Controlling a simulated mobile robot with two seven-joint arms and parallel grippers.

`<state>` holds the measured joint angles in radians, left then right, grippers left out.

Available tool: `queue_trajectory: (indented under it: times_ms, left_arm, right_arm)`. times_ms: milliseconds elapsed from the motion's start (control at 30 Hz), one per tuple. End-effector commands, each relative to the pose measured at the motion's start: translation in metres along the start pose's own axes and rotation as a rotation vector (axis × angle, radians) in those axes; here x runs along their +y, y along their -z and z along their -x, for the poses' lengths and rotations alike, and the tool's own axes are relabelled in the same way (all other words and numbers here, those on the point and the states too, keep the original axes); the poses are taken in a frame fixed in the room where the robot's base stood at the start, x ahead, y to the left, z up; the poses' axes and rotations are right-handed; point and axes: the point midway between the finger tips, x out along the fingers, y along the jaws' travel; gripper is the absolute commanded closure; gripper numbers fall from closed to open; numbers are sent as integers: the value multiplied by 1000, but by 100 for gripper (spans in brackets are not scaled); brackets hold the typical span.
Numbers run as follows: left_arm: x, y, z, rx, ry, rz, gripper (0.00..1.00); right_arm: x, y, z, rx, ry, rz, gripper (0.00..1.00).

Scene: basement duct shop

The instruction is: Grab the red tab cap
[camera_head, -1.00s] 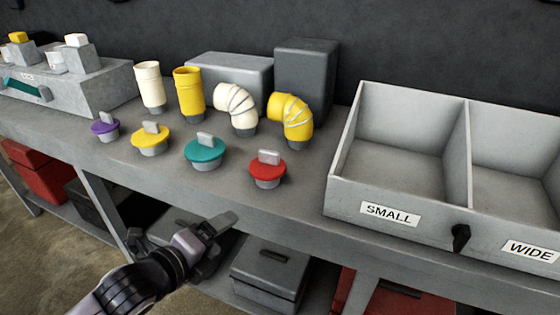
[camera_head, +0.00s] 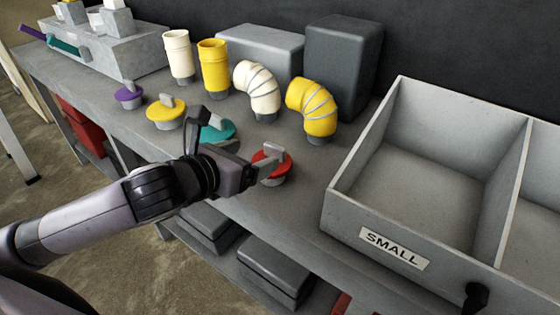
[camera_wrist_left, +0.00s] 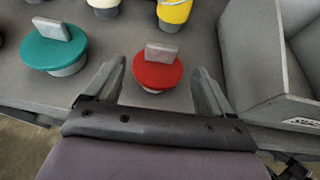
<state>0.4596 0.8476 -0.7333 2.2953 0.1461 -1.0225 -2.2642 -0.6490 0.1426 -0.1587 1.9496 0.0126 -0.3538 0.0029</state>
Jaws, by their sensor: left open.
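The red tab cap (camera_head: 271,165) sits on the bench top near the front edge, with a grey upright tab on its round red disc. In the left wrist view the red cap (camera_wrist_left: 157,72) lies between and just beyond my open finger tips. My left gripper (camera_head: 255,160) is open at the cap, reaching in from the left; it also shows in the left wrist view (camera_wrist_left: 160,85). I see nothing held in it.
A teal cap (camera_head: 218,130), partly hidden by my gripper, a yellow cap (camera_head: 165,115) and a purple cap (camera_head: 128,95) stand to the left. White and yellow pipe pieces (camera_head: 215,70) stand behind. A divided grey bin (camera_head: 375,240) marked SMALL is at right.

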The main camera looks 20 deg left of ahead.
Motion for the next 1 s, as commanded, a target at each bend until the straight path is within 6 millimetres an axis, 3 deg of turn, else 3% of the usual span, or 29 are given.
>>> queue_trajectory:
  times_ms: [633,1000]
  left_arm:
    - [-4,1,-63,-1,0,2,17]
    - [-4,2,-70,0,1,0,17]
  right_arm:
    - [-1,0,1,-1,1,-3,19]
    - [-1,0,1,-1,1,-4,19]
